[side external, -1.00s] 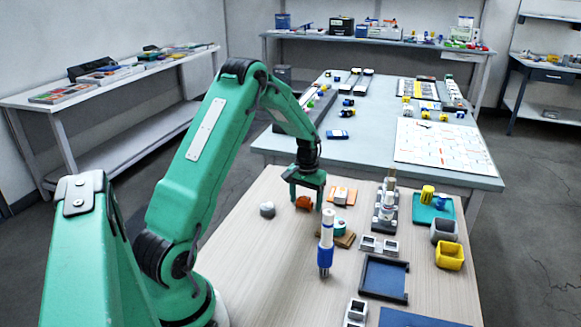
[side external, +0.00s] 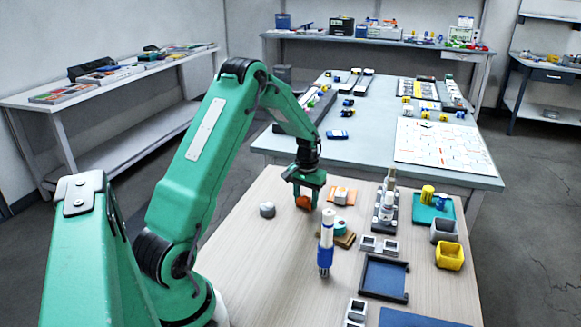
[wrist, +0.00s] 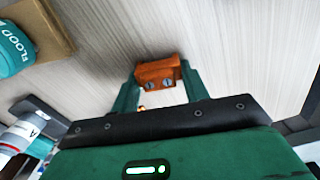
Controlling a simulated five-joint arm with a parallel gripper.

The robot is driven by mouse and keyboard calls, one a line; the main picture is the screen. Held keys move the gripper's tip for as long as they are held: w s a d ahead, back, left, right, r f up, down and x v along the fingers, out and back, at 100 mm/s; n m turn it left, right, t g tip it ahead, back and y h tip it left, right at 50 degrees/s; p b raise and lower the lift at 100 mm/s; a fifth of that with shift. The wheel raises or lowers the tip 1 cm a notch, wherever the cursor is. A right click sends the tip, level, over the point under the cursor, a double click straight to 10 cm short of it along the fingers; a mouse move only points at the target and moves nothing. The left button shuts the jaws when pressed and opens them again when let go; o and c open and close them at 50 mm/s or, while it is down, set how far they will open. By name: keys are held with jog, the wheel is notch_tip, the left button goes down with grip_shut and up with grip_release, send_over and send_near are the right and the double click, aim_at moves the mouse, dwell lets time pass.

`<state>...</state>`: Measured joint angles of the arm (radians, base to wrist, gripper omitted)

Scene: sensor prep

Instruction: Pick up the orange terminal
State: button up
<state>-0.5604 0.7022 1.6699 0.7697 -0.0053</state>
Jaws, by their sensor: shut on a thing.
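The orange terminal (side external: 303,202) is a small block at the far left part of the wooden table. In the wrist view the orange terminal (wrist: 157,74) shows two screw heads on its face and sits between the green fingers. My gripper (side external: 304,196) points down over it and is shut on it. In the wrist view my gripper (wrist: 160,88) has a finger on each side of the block. I cannot tell whether the block is touching the table or just above it.
A grey round knob (side external: 267,210) stands to the left. A blue-and-white cylinder (side external: 326,245) stands upright in front. A teal round piece on a brown block (side external: 345,239) and an orange card (side external: 351,197) lie to the right. The front left tabletop is clear.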

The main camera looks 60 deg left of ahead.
jog(key=shift+r, duration=0.45)
notch_tip(320, 180, up, 3)
jog(key=shift+r, duration=0.15)
jog(key=d+r, duration=0.6)
jog(key=d, duration=0.5)
jog(key=shift+d+r, duration=0.35)
jog(key=shift+w, duration=0.1)
